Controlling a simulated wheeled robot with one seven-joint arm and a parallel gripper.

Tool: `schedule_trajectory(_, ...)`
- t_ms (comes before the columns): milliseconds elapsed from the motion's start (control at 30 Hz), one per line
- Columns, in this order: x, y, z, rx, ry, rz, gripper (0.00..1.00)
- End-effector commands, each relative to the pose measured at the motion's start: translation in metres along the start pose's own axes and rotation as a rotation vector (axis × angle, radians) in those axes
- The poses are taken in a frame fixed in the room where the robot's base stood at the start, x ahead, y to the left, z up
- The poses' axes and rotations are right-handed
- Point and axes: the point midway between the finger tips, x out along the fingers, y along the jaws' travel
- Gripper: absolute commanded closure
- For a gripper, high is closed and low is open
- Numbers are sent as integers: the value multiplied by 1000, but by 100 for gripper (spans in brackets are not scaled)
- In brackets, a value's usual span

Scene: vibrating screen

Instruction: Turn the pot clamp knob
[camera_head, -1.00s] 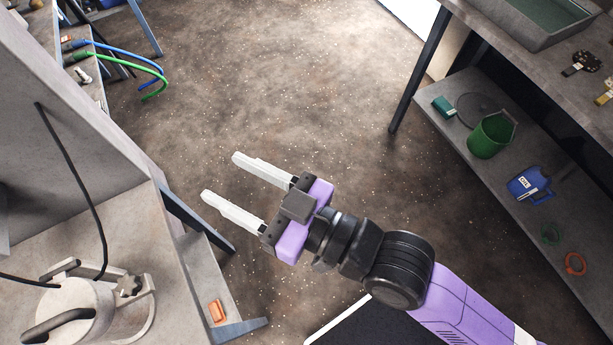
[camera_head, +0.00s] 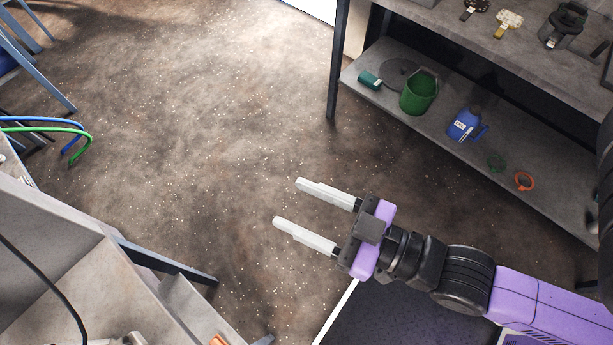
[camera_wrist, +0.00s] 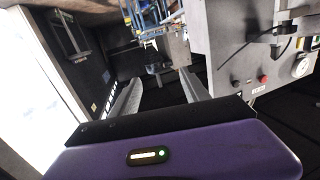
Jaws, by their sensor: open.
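My gripper (camera_head: 287,203) is open and empty, with its two pale fingers pointing left over the bare floor. Both fingers also show in the wrist view (camera_wrist: 160,78), with nothing between them. In the head view a small pale piece (camera_head: 132,339), perhaps part of the pot clamp, shows at the bottom left edge. The pot and the clamp knob cannot be made out there. In the wrist view a grey machine (camera_wrist: 228,62) with a red button (camera_wrist: 263,79) and a round dial (camera_wrist: 301,65) stands at the right, apart from the fingers.
A grey bench (camera_head: 60,240) with a black cable fills the lower left. Blue and green hoses (camera_head: 80,130) stick out above it. At the right, a table with a lower shelf (camera_head: 440,130) holds a green bucket (camera_head: 419,94) and a blue item (camera_head: 465,124). The floor between is clear.

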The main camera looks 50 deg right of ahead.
Motion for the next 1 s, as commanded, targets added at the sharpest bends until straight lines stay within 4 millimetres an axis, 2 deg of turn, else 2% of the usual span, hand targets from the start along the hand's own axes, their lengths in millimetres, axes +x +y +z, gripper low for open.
schedule_trajectory(133, -9, 3, 4, -5, -12, 15, 46)
schedule_trajectory(467, -11, 4, 4, -6, -14, 18, 46)
schedule_trajectory(533, -11, 4, 4, -6, -14, 18, 58)
schedule_trajectory(567, -11, 4, 4, -6, -14, 18, 60)
schedule_trajectory(833, -11, 4, 5, -6, -14, 20, 60)
schedule_trajectory(933, -4, 6, 1, -6, 12, 28, 60)
schedule_trajectory(1000, 9, 6, -9, 0, 58, 31, 60)
